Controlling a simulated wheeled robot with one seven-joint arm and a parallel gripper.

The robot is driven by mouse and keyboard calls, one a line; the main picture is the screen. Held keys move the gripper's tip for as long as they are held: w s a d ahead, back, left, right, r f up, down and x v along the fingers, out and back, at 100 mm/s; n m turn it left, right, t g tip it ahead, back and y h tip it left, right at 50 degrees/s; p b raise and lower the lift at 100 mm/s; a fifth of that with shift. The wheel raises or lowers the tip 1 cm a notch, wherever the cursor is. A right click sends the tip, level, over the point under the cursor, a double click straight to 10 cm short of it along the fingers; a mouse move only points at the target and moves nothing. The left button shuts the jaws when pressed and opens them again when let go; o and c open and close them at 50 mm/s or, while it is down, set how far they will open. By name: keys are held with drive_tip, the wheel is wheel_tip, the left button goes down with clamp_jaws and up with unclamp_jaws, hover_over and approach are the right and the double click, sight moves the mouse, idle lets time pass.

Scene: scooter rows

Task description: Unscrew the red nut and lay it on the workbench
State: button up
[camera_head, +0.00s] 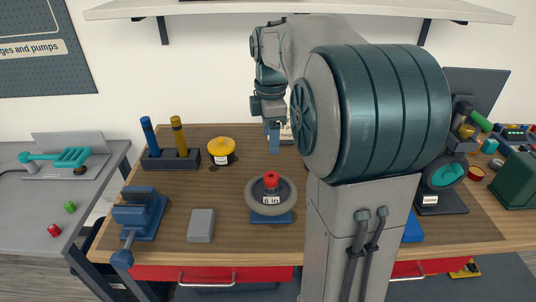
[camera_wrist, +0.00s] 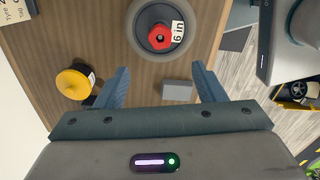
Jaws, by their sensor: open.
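The red nut (camera_head: 271,177) sits on top at the centre of a grey wheel (camera_head: 259,200) labelled "6 in", which rests on a blue base. In the wrist view the red nut (camera_wrist: 169,36) is at the top middle, beyond my fingertips. My gripper (camera_head: 273,140) is above the workbench (camera_head: 180,218), behind the wheel, pointing down. In the wrist view its two blue fingers (camera_wrist: 160,78) are spread wide with nothing between them touching. A grey block (camera_wrist: 177,90) shows beneath the gap, lower down on the bench.
On the workbench are a blue vise (camera_head: 140,213), a grey block (camera_head: 201,225), a yellow round item (camera_head: 221,147) and a holder (camera_head: 170,160) with blue and yellow handles. A shelf (camera_head: 300,10) runs above. Bare wood lies left of the wheel. My arm hides part of the right side.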

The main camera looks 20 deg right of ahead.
sight(270, 178)
wheel_tip(270, 178, down, 13)
drive_tip(key=shift+r, duration=0.2)
idle(0.3)
drive_tip(key=c, duration=1.1)
drive_tip(key=shift+o, duration=0.2)
drive_tip(key=n+p, duration=0.1)
drive_tip(key=n, duration=0.2)
drive_tip(key=shift+r+n, duration=0.1)
drive_tip(key=shift+n, duration=0.3)
drive_tip(key=n+p, duration=0.1)
drive_tip(key=n, duration=0.2)
drive_tip(key=shift+n, duration=0.3)
drive_tip(key=n+p, duration=0.2)
drive_tip(key=n, duration=0.2)
drive_tip(key=shift+r, duration=0.1)
drive_tip(key=n+p, duration=0.2)
drive_tip(key=n, duration=0.1)
drive_tip(key=shift+n, duration=0.4)
drive_tip(key=shift+n+p, duration=1.05)
drive_tip(key=shift+n, duration=0.35)
